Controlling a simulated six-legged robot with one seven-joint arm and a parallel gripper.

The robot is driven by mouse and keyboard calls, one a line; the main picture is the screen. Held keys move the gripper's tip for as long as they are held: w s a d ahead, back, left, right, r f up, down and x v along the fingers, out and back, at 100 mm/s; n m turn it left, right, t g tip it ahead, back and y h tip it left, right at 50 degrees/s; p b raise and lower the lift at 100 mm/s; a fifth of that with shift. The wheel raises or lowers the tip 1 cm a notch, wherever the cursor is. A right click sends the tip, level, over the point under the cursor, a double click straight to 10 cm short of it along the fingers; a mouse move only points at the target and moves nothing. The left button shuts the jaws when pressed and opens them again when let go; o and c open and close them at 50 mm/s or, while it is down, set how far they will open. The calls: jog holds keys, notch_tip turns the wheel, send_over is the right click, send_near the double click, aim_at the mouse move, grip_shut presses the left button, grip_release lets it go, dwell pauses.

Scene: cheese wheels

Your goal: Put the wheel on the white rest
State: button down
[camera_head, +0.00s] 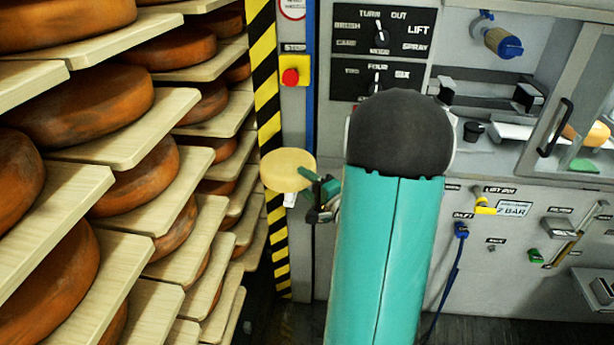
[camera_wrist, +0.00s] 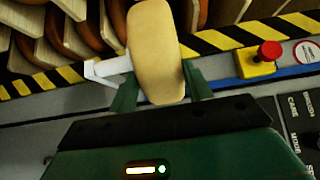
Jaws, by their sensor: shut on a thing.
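A small pale yellow cheese wheel (camera_head: 287,170) is in front of the striped post, near the middle of the head view. My gripper (camera_head: 313,183) is shut on its right side. In the wrist view the wheel (camera_wrist: 156,50) stands between the two green fingers of my gripper (camera_wrist: 163,92). A small white piece (camera_head: 290,200) shows just under the wheel. In the wrist view this white piece (camera_wrist: 108,68) lies to the left of the wheel, partly hidden by it. It looks like the white rest; I cannot tell whether the wheel touches it.
Wooden shelves (camera_head: 128,144) with large orange-brown wheels fill the left. A yellow-black striped post (camera_head: 263,60) and a red stop button (camera_head: 290,76) stand beside them. A grey machine panel (camera_head: 500,235) with knobs, a blue hose and a glass-fronted cabinet takes up the right.

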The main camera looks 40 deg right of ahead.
jog(key=shift+w, duration=0.1)
jog(key=c, duration=0.6)
grip_release()
jog(key=shift+f, duration=0.2)
jog(key=shift+r, duration=0.15)
jog(key=s, duration=1.2)
jog(key=w+a+r+n+g+y, duration=0.15)
jog(key=a+n+g+y, duration=0.4)
jog(key=a, duration=0.85)
jog(key=w+a+r+n+g+y, duration=0.15)
jog(key=a+n+g+y, duration=0.4)
jog(key=a, duration=0.75)
jog(key=s+a+r+n+g+h, duration=0.1)
jog(key=s+a+n+g+h, duration=0.3)
jog(key=s+a+n+h, duration=0.15)
jog(key=r+n+t+h, duration=0.1)
jog(key=r+h, duration=0.1)
jog(key=r, duration=0.1)
jog(key=r+n+t+h, duration=0.1)
jog(key=r+h, duration=0.1)
jog(key=r, duration=0.1)
jog(key=shift+s+d+t, duration=0.1)
jog(key=shift+s+t, duration=0.1)
jog(key=shift+t, duration=0.1)
